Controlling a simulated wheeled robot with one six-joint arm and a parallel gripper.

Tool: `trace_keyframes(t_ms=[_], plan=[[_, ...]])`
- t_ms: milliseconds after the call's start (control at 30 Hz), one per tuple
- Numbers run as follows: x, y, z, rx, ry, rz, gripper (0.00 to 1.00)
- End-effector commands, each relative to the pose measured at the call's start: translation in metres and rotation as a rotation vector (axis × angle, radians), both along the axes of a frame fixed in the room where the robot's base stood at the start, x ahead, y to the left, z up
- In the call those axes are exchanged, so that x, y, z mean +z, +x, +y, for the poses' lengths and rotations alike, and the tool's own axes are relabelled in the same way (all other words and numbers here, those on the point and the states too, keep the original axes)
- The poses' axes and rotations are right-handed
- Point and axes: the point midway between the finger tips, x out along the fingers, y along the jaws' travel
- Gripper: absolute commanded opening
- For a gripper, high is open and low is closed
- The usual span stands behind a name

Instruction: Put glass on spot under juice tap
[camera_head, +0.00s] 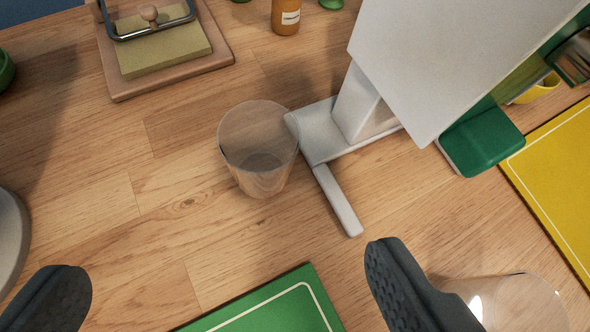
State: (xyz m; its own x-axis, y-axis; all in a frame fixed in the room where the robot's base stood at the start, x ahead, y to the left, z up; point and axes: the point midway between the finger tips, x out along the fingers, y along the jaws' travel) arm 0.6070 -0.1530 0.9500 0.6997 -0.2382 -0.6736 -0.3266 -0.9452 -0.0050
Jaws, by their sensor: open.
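A clear empty glass (258,165) stands upright on the wooden table, beside the foot of a white stand. A second clear glass-like vessel (525,303) shows at the bottom right, partly hidden behind my right finger and cut by the frame edge. My gripper (225,258) is open and empty, with its two dark fingers wide apart at the bottom of the view. The first glass is ahead of the gap between them, not touched. A green rounded block (484,138) sits at the right behind a white panel; I cannot tell whether it belongs to the juice tap.
The white panel (450,55) on its stand (345,200) rises right of the glass. A green mat (270,312) lies below, a yellow mat (555,175) right. A wooden napkin holder (165,65) and an orange bottle (285,15) stand behind. The table's left middle is clear.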

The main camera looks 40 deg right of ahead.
Motion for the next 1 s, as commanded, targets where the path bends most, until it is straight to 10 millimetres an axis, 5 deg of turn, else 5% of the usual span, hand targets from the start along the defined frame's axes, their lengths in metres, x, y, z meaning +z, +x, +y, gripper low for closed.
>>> trace_keyframes(t_ms=[1000], plan=[[-0.095, 0.084, -0.042, -0.027, 0.012, 0.047, 0.88]])
